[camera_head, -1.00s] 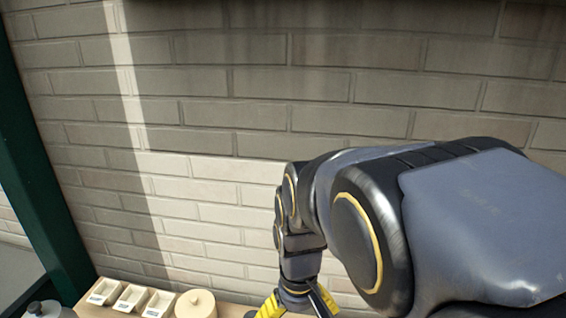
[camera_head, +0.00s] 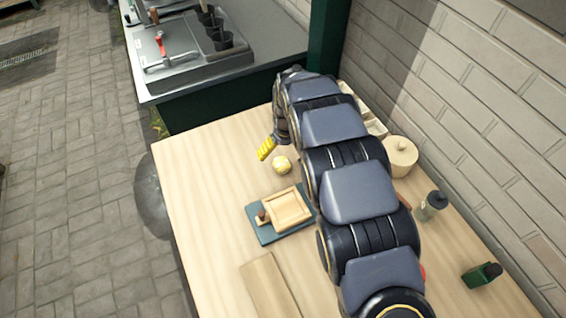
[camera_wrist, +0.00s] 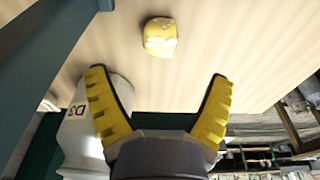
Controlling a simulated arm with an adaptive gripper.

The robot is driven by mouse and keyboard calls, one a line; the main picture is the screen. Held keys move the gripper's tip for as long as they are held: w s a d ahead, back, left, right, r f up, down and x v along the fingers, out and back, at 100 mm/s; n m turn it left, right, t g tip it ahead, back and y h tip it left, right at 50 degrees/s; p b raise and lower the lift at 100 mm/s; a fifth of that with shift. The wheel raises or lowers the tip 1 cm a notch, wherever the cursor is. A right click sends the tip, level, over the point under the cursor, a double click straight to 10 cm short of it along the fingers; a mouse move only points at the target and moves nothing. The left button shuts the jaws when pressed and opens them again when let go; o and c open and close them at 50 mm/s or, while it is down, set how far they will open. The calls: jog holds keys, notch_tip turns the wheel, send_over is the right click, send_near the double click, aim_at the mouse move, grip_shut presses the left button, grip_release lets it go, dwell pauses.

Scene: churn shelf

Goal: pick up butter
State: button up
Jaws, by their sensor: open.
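The butter is a small pale-yellow lump (camera_head: 282,165) on the light wooden table, near the end of my arm in the head view. In the wrist view the butter (camera_wrist: 160,37) lies on the table beyond my fingertips, near the top middle and apart from them. My gripper (camera_wrist: 158,88) has its two yellow fingers spread wide with nothing between them. In the head view only one yellow finger of my gripper (camera_head: 266,148) shows clearly, just left of the butter; the rest is hidden by my arm.
A wooden square tray (camera_head: 288,208) on a blue-green board sits nearer the camera. A green post (camera_head: 326,38) rises behind the table. The table's left part is clear.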

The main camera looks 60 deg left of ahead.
aim_at(282, 162)
jog(key=f, duration=0.7)
jog(key=shift+a+f, duration=0.3)
jog(key=shift+f, duration=0.05)
jog(key=c, duration=1.2)
